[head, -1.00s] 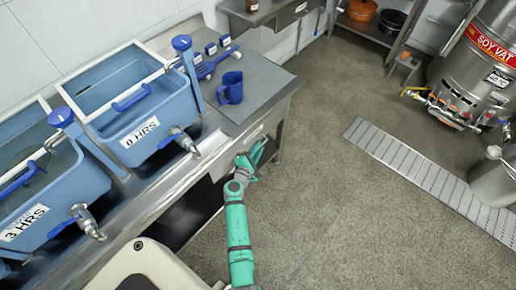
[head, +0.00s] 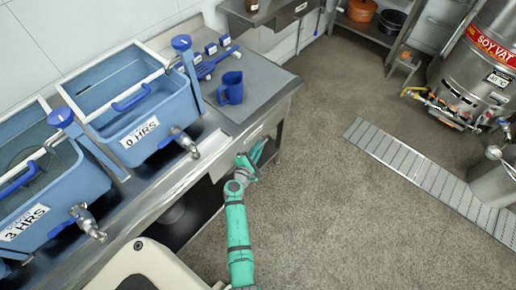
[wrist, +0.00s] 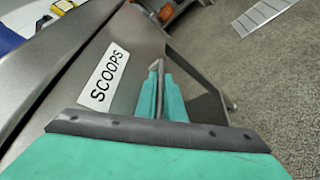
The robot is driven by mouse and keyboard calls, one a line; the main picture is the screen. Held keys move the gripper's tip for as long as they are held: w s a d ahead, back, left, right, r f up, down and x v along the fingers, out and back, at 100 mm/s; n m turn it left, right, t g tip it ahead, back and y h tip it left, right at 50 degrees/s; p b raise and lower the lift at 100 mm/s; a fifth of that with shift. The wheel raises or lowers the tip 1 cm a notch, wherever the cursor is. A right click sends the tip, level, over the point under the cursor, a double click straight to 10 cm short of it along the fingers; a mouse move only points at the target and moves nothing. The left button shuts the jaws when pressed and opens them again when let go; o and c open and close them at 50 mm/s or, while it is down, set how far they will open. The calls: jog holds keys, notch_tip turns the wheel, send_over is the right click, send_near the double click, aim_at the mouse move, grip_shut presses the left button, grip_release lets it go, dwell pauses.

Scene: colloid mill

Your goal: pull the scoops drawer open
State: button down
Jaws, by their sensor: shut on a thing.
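The scoops drawer (wrist: 125,55) is a grey metal front with a white "SCOOPS" label, under the right end of the steel bench in the head view. Its front lies close to flush with the bench, as far as I can see. My gripper (wrist: 160,75), with green fingers, is at the drawer front just right of the label. Its fingers are shut on a thin metal bar, the drawer's handle (wrist: 160,65). In the head view my gripper (head: 252,158) is at the bench's right front; the handle is hidden there.
A floor drain grate (head: 415,172) and a steel soy vat (head: 485,65) are at the right. The floor in front of the drawer is open.

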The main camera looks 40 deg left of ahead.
dwell(0.8)
jog(key=s+d, duration=0.2)
jog(key=d, duration=2.1)
jog(key=shift+d, duration=0.15)
jog(key=c, duration=2.2)
grip_release()
jog(key=shift+w, duration=0.1)
jog(key=shift+o, duration=0.2)
jog(key=v, duration=1.1)
